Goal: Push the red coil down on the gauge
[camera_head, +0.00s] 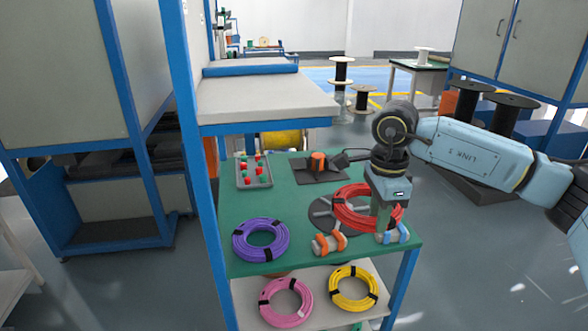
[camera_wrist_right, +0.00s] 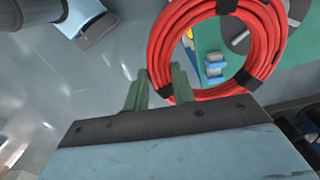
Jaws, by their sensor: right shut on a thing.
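The red coil (camera_head: 350,208), bound with black bands, is over the right part of the green table and also fills the top of the right wrist view (camera_wrist_right: 158,48). My right gripper (camera_head: 384,222) is shut on the coil's right side; its green fingers show in the right wrist view (camera_wrist_right: 158,88). A grey round plate (camera_head: 319,212), which looks like the gauge, shows under and left of the coil. The coil looks slightly tilted; whether it touches the plate I cannot tell. The coil hides much of the plate. My left gripper is not in view.
A purple coil (camera_head: 260,240) lies at the table's front left. Orange-ended (camera_head: 329,242) and blue-ended (camera_head: 393,234) holders stand at the front edge. A tray of red and green parts (camera_head: 253,172) and a dark base (camera_head: 318,168) are behind. Pink (camera_head: 286,302) and yellow (camera_head: 353,289) coils are on the lower shelf.

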